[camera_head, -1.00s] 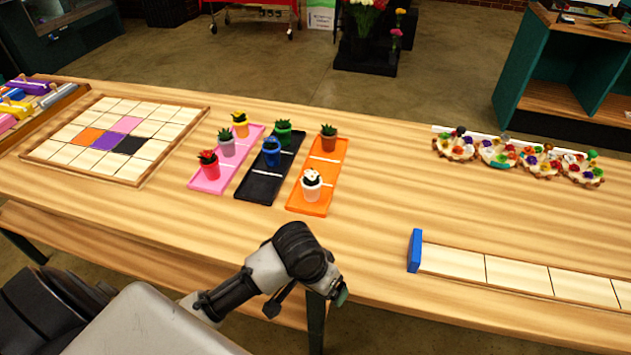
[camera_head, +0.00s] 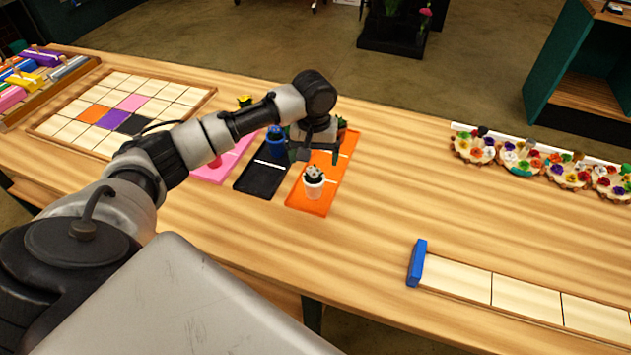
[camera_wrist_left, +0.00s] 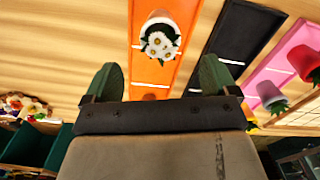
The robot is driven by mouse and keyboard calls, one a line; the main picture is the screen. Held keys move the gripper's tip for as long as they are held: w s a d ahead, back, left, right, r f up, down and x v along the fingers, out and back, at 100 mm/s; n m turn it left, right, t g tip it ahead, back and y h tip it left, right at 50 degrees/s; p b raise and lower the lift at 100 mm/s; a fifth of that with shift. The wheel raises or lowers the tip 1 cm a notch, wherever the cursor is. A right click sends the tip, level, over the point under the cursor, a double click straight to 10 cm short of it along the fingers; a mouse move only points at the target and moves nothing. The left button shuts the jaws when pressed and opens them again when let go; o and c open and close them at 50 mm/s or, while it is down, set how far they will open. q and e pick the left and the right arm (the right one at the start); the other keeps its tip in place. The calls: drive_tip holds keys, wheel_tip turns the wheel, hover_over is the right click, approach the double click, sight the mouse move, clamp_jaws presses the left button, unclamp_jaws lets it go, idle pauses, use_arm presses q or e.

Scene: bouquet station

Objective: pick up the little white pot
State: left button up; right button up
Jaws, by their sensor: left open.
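The little white pot (camera_head: 313,188) holds a plant with white flowers and stands upright near the front end of the orange tray (camera_head: 306,207). My left gripper (camera_head: 317,152) is open and empty, above the orange tray and just behind the pot. In the left wrist view, the white pot (camera_wrist_left: 160,18) is ahead of my left gripper (camera_wrist_left: 160,80), roughly midway between its two green fingers and apart from them. My right gripper is not in view.
A blue pot (camera_head: 275,142) stands on the black tray (camera_head: 258,181). A pink tray (camera_head: 213,176) lies further left; my arm hides several pots. A tiled board (camera_head: 70,128) lies left. Flower-topped rounds (camera_head: 520,158) stand right.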

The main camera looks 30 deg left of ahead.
sight(314, 178)
use_arm(q)
wheel_tip(314, 178, down, 2)
drive_tip(key=shift+f, duration=0.2)
drive_tip(key=shift+f+p, duration=0.35)
drive_tip(key=shift+f, duration=0.25)
wheel_tip(314, 178, down, 4)
drive_tip(key=shift+s+r+p, duration=0.1)
drive_tip(key=shift+r+p, duration=0.1)
drive_tip(key=shift+p, duration=0.3)
drive_tip(key=shift+f, duration=0.45)
drive_tip(key=c, duration=1.2)
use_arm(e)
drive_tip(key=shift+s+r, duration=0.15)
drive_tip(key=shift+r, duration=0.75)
